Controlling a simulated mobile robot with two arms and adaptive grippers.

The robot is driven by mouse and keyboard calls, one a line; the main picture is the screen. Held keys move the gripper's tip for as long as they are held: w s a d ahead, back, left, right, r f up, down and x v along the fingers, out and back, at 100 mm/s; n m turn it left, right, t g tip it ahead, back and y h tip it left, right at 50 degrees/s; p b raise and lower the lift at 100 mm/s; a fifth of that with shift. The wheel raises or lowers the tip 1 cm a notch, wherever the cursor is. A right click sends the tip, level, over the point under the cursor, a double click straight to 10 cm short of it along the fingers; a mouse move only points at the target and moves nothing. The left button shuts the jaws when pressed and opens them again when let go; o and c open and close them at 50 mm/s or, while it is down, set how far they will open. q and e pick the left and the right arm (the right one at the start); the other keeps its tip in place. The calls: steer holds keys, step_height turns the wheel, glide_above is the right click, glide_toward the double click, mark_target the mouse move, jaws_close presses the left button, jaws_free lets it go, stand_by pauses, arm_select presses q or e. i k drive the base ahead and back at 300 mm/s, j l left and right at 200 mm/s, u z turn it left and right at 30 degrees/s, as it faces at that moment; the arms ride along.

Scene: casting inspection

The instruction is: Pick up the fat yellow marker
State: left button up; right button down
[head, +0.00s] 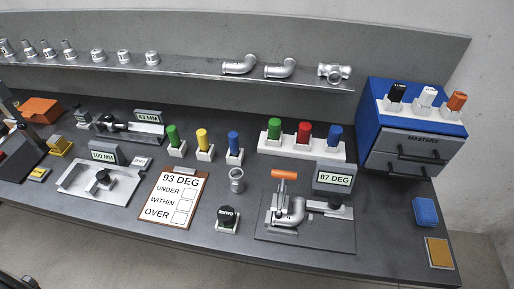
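A yellow marker (203,139) stands upright in its own small white holder, in the middle of the bench in the head view. It is the only yellow marker I can make out. A green marker (173,137) stands in a similar holder to its left, and a blue marker (234,142) in another to its right. Neither of my grippers is recognisable in the head view, and nothing touches the yellow marker.
A white block (290,149) right of the markers holds green, red and blue capped cylinders. A clipboard (172,198) lies in front of the yellow marker, a metal ring (237,182) to its front right. A shelf (200,77) with metal castings runs behind. A blue drawer cabinet (368,113) stands right.

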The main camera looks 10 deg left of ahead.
mark_target(201, 136)
steer(key=u, duration=1.1)
